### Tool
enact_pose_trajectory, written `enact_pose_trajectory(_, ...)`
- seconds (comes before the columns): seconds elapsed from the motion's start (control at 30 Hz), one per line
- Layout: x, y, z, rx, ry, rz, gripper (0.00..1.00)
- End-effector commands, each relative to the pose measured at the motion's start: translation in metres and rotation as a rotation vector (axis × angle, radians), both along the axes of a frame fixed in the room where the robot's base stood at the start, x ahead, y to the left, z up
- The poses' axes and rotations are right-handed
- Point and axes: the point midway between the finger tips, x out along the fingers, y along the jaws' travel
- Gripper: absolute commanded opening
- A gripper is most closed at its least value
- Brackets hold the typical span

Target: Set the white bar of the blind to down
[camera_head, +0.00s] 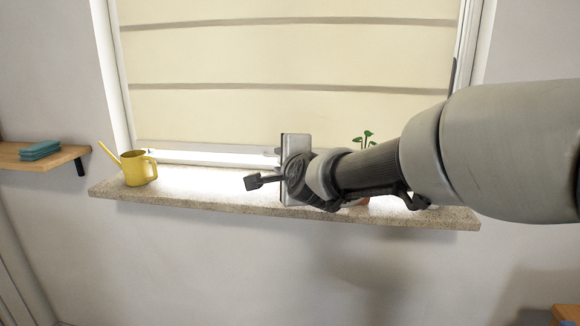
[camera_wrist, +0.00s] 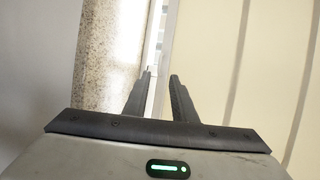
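The cream blind (camera_head: 280,60) hangs over most of the window, its lower edge close above the sill. Its white bar (camera_head: 200,148) runs level along that edge; my arm and gripper hide its right part. My gripper (camera_head: 268,153) is at the bar's height near the window's middle; its fingertips are hard to make out in the head view. In the wrist view, the two dark fingers of my gripper (camera_wrist: 160,75) are a short way apart, with the pale strip of the bar (camera_wrist: 158,45) showing between and beyond them. I cannot tell whether they touch it.
A stone sill (camera_head: 220,195) runs below the window. A yellow watering can (camera_head: 138,168) stands at its left end. A plant (camera_head: 365,137) stands behind my arm, partly hidden. A wooden shelf (camera_head: 20,160) with folded teal cloths (camera_head: 40,150) is at the left.

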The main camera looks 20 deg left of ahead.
Motion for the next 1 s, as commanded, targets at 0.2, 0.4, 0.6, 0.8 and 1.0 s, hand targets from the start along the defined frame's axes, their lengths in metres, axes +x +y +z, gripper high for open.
enact_pose_trajectory(0.2,-0.038,-0.029,0.013,-0.002,-0.004,-0.001,0.24)
enact_pose_trajectory(0.4,-0.057,-0.043,0.019,-0.002,-0.003,0.0,0.24)
enact_pose_trajectory(0.6,-0.061,-0.046,0.019,-0.001,0.001,0.0,0.24)
enact_pose_trajectory(0.8,-0.061,-0.046,0.019,-0.001,0.001,-0.001,0.24)
enact_pose_trajectory(1.0,-0.047,-0.083,0.003,-0.126,0.01,-0.033,0.24)
